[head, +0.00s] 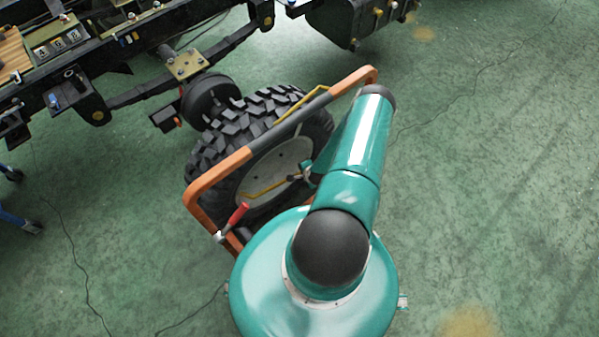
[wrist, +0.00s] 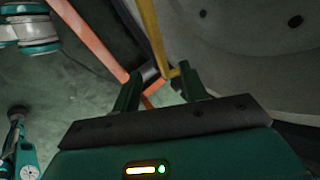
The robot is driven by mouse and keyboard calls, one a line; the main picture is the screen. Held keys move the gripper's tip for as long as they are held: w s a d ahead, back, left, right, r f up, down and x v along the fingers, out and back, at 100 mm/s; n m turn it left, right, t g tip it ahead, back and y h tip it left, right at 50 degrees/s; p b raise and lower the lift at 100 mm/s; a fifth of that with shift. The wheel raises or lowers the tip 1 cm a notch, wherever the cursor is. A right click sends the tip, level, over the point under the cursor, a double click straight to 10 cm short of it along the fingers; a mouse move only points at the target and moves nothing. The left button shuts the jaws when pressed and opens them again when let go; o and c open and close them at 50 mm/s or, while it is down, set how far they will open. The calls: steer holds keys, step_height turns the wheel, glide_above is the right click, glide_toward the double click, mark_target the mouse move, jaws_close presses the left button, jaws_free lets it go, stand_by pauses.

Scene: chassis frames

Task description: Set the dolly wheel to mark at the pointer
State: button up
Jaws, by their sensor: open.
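The dolly wheel (head: 262,130) has a chunky black tyre and a pale hub disc (head: 270,172); it stands in an orange dolly frame (head: 222,172). The hub disc fills the upper right of the wrist view (wrist: 240,50), with dark bolt holes. A yellow rod (head: 258,193) crosses the hub face. In the wrist view a yellow bar (wrist: 154,35) comes down towards my gripper (wrist: 158,80). My gripper is open, with the bar's lower end between or just beyond its fingertips; I cannot tell whether they touch. I cannot make out a mark on the wheel or identify the pointer for certain.
A red-handled lever (head: 236,217) sticks out at the frame's lower left corner. A dark vehicle chassis (head: 120,85) with an axle hub (head: 212,100) stands behind the wheel. Green floor (head: 490,180) is clear on the right. Blue-footed legs (head: 20,218) show at the left edge.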

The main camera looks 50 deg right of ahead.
steer(key=x, duration=0.7)
steer(key=shift+w+d+f, duration=0.1)
steer(key=shift+w+f, duration=0.1)
steer(key=shift+f, duration=0.1)
jaws_close()
